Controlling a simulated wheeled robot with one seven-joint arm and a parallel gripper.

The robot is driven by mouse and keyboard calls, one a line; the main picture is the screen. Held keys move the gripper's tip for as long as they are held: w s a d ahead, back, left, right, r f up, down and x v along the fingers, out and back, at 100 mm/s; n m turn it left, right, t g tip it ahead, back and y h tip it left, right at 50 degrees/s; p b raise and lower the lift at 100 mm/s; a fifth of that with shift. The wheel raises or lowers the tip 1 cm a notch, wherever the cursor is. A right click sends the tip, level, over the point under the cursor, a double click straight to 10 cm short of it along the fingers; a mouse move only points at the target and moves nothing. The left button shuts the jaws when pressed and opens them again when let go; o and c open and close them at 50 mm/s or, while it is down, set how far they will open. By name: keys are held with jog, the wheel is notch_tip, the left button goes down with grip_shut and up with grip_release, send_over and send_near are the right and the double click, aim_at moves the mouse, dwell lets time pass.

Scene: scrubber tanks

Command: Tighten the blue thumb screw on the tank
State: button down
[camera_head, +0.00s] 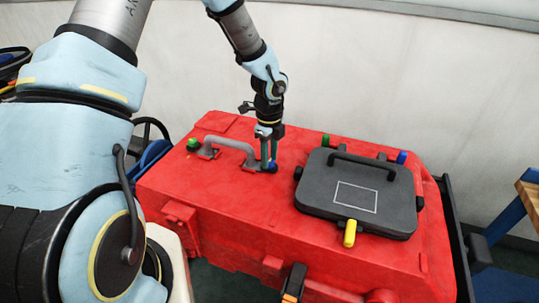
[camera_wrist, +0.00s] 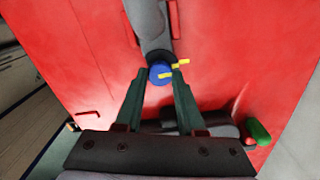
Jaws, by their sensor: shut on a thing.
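The red tank (camera_head: 235,215) fills the middle of the head view. The blue thumb screw (camera_head: 271,168) sits on its top at the right foot of a grey handle (camera_head: 228,142). In the wrist view the blue screw (camera_wrist: 160,75) has a small yellow bar across it, beside the end of a dark grey bar. My gripper (camera_head: 268,163) points down at the screw from above. In the wrist view its two fingertips (camera_wrist: 161,73) are on either side of the blue knob, shut on it. The fingers hide part of the screw in the head view.
A green knob (camera_head: 193,144) sits at the handle's left foot. A dark grey lid (camera_head: 357,190) with a black handle lies to the right, with a yellow latch (camera_head: 350,233), a green peg (camera_head: 325,140) and a blue peg (camera_head: 402,157) around it. A wooden-topped table (camera_head: 530,197) stands at far right.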

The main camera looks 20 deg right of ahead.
jog(key=shift+w+d+r, duration=0.1)
jog(key=shift+w+r, duration=0.05)
jog(key=c, duration=0.5)
grip_release()
notch_tip(320, 180, up, 11)
jog(key=b, duration=0.2)
jog(key=shift+f, duration=0.2)
